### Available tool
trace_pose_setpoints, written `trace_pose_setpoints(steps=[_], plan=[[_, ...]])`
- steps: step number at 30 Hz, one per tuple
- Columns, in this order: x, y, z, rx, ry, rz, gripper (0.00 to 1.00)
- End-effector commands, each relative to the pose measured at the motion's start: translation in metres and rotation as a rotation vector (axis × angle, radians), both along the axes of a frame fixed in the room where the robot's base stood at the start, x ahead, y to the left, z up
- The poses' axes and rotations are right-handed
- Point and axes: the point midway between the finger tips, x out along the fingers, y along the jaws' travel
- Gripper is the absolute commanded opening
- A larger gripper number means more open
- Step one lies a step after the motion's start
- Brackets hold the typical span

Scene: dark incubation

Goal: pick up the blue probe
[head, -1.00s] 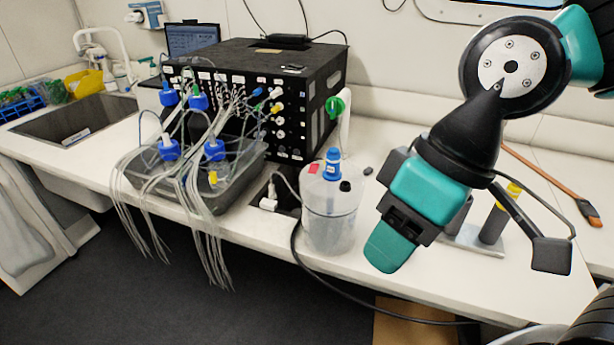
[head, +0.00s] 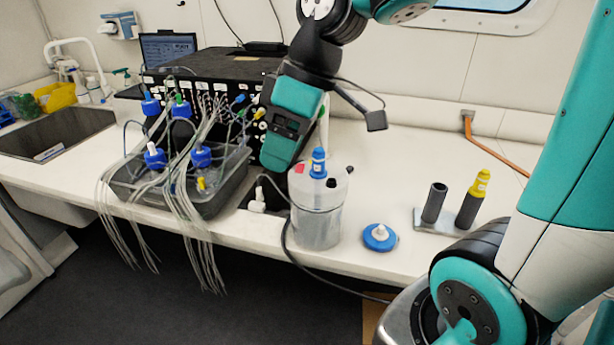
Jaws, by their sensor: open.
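The blue probe (head: 318,163) stands upright in the lid of a clear round container (head: 317,212) near the bench's front edge. Its lower part is inside the container and hard to make out. My gripper (head: 279,153) is just left of the probe in the picture, at about the same height, pointing down. I see its teal finger side-on, so the gap between the fingers is hidden. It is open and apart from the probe.
A black box (head: 215,65) and a grey tray (head: 222,192) with blue-capped bottles and many tubes stand left. A blue disc (head: 379,237) with a white knob lies right of the container. A holder (head: 437,222) carries a yellow-topped probe (head: 480,184).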

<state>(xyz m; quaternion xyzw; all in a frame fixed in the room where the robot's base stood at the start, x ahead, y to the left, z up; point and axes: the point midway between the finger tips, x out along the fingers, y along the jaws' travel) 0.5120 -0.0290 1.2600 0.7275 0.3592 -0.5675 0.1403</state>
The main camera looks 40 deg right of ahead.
Motion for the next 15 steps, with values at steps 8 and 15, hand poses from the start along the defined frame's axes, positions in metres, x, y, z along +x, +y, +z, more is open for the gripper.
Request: trace_pose_setpoints(steps=[8, 15], plan=[[0.070, -0.158, 0.031, -0.060, -0.153, 0.099, 0.61], [0.075, -0.202, 0.028, -0.085, -0.194, 0.147, 0.61]])
